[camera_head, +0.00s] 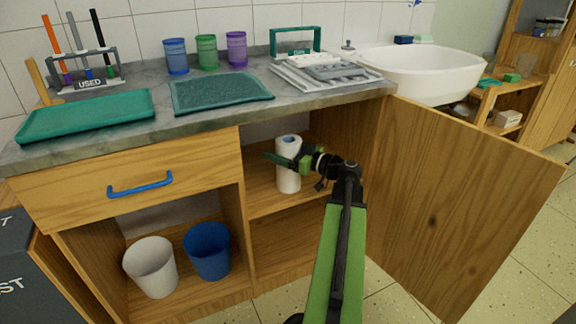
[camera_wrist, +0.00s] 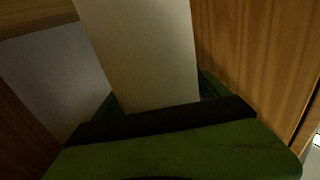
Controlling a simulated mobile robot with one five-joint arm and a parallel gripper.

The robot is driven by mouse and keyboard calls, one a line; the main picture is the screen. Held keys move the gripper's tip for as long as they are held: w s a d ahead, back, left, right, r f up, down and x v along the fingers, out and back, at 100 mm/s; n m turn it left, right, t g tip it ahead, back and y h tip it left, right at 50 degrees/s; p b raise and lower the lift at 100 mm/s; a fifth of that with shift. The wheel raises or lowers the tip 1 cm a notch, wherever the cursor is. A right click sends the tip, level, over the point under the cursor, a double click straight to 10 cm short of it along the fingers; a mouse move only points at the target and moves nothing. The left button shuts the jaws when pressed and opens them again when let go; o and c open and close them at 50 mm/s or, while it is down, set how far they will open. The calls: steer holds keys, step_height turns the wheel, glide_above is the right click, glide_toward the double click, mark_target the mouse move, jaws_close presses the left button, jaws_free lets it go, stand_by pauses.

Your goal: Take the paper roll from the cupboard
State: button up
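The white paper roll (camera_head: 289,181) stands upright on the upper shelf of the open cupboard. My gripper (camera_head: 281,157) is at the roll, a little above its middle. One green finger crosses the front of the roll and the other is hidden behind it. In the wrist view the roll (camera_wrist: 145,50) fills the space between the green fingers (camera_wrist: 158,95), one at each side. I cannot tell whether they press on it. The cupboard (camera_head: 318,128) has its right door (camera_head: 465,200) swung wide open.
The counter (camera_head: 215,118) above holds a teal tray (camera_head: 88,116), cups and a rack. A drawer (camera_head: 125,180) is left of the opening. A white bin (camera_head: 150,267) and a blue bin (camera_head: 207,251) stand below. A wooden partition (camera_wrist: 250,60) is close at the right in the wrist view.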

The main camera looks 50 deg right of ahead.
steer(key=c, duration=1.2)
steer(key=shift+r, duration=0.1)
